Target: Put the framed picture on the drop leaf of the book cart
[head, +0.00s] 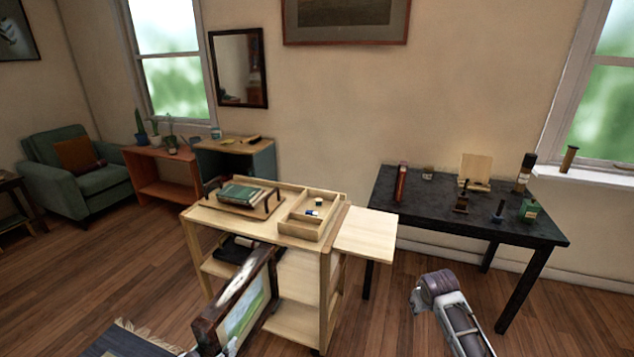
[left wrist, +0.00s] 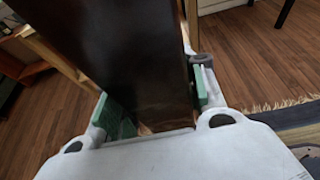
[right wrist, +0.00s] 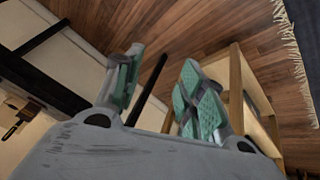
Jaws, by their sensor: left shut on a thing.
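The framed picture (head: 243,309), with a dark frame and a green and pale image, is tilted in front of the cart in the head view. My left gripper (left wrist: 160,104) is shut on its frame; the dark frame (left wrist: 128,50) fills the space between the green pads. The wooden book cart (head: 262,228) stands behind the picture, which hides part of its lower shelves. The cart's drop leaf (head: 365,236) sticks out level at its right side, and its top is bare. My right gripper (right wrist: 160,88) is open and empty, pads apart.
The cart top bears a tray of books (head: 238,205) and a divided wooden box (head: 308,222). A black table (head: 425,210) with small items stands close beyond the leaf. A fringed rug (head: 125,343) lies at the front left. Wood floor is clear between cart and armchair (head: 85,170).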

